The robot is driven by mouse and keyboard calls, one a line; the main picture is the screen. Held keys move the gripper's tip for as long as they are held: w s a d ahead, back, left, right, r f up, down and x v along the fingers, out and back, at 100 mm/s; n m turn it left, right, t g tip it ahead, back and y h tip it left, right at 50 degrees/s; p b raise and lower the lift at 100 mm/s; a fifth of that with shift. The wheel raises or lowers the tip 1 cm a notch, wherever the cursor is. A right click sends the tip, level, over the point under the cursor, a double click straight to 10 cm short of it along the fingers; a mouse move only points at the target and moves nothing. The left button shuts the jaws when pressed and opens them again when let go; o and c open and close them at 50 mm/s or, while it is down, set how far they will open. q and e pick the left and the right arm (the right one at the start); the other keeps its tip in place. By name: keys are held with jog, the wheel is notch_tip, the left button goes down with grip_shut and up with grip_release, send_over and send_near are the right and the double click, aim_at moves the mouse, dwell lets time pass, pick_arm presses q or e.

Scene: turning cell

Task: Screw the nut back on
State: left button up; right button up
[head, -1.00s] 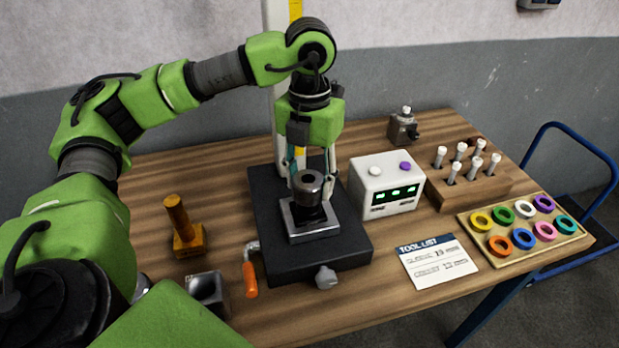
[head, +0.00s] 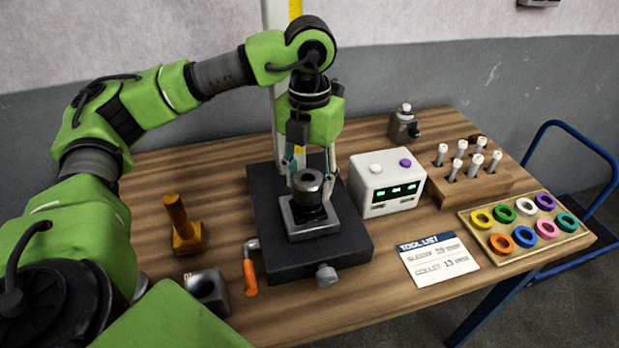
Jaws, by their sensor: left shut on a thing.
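The nut (head: 308,182) is a dark grey metal ring with a round hole, at the top of a dark upright holder (head: 309,213) on a square metal block. The block stands on the black base plate (head: 270,235) of a fixture with a column. My left gripper (head: 308,178) points straight down over it, its fingers around the nut and shut on it. I cannot tell how far the nut sits on the thread. My right gripper is not in view.
A white display box (head: 385,182) stands close right of the fixture. An orange-handled lever (head: 249,275) sticks out at its front left. A brass tool (head: 183,228) and a grey block (head: 208,290) stand left. A wooden rack (head: 470,190), ring tray (head: 495,250) and tool list (head: 438,258) are right.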

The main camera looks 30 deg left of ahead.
pick_arm(q)
jog(key=shift+f+b, duration=0.5)
jog(key=shift+f, duration=0.05)
dwell(0.4)
jog(key=o, duration=1.3)
jog(key=shift+c, duration=0.2)
jog(key=shift+r, duration=0.15)
notch_tip(320, 180, up, 7)
jog(key=shift+r, duration=0.15)
